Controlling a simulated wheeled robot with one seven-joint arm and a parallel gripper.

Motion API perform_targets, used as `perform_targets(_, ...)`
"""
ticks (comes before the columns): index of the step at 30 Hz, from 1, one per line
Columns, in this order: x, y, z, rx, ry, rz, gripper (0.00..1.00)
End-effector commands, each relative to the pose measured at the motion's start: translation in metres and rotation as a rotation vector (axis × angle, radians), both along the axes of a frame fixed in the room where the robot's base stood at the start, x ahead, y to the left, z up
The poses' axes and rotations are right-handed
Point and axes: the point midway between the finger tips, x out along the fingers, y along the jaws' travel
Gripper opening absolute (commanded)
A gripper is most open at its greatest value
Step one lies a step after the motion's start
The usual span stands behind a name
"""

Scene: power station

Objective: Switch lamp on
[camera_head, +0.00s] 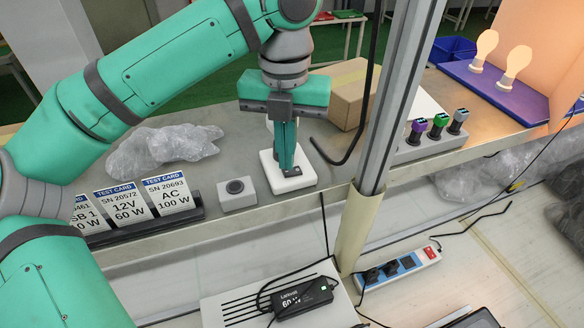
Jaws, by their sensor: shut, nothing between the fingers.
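Two bulb-shaped lamps (501,60) stand upright on a purple board (515,98) at the right end of the bench. Both look pale orange and lit, and the wall behind them is orange. A white switch box (302,181) lies on the bench near the middle, with a dark part on its top. My gripper (290,171) points down over this box, its fingers shut and empty. The fingertips are at the dark part and seem to touch it; they partly hide it. A grey box with a round black button (236,188) sits just left of the white box.
A metal post (392,100) rises right of my gripper, with a black cable beside it. A cardboard box (346,92) stands behind. Test cards (122,203) stand in a black holder at left, near clear plastic wrap (162,148). Several coloured plugs (438,125) stand right of the post.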

Motion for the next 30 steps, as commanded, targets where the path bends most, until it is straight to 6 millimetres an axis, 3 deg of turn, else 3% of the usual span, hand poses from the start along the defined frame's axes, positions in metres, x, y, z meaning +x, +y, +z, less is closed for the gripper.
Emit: perform_targets(30, 0.0, 0.0, -0.012, 0.0, 0.0, 0.0, 0.0)
